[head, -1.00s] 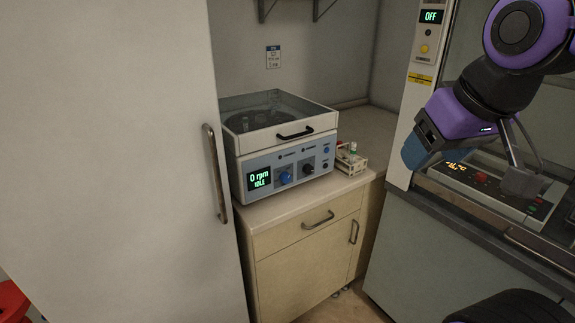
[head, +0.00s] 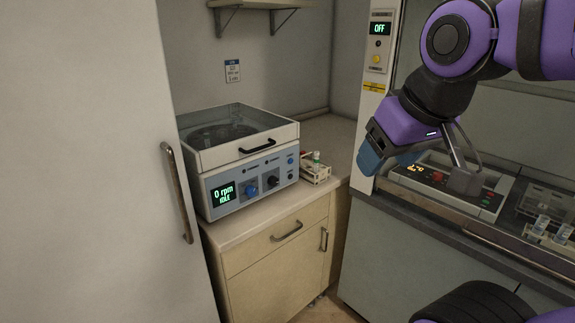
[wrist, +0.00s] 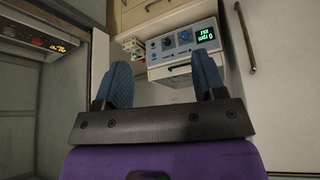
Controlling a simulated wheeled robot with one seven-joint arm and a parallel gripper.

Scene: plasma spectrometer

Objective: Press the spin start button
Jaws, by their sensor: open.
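The centrifuge (head: 240,160) is a white and blue-grey box with a clear-topped lid and black handle, standing on the counter. Its display (head: 223,194) reads 0 rpm, IDLE. Its front panel has a blue knob (head: 251,190), a dark knob (head: 272,181) and small round buttons (head: 291,161) at the right end; their labels are too small to read. My gripper (head: 372,156) is open and empty, to the right of the centrifuge and apart from it. In the wrist view, the centrifuge panel (wrist: 184,42) appears upside down beyond my open blue fingers (wrist: 164,82).
A small rack with tubes (head: 315,170) stands right of the centrifuge. A tall white door with a handle (head: 178,195) rises at left. At right, a fume hood (head: 376,60) shows OFF, with a device (head: 440,190) on its work surface. A wall shelf (head: 250,4) hangs above.

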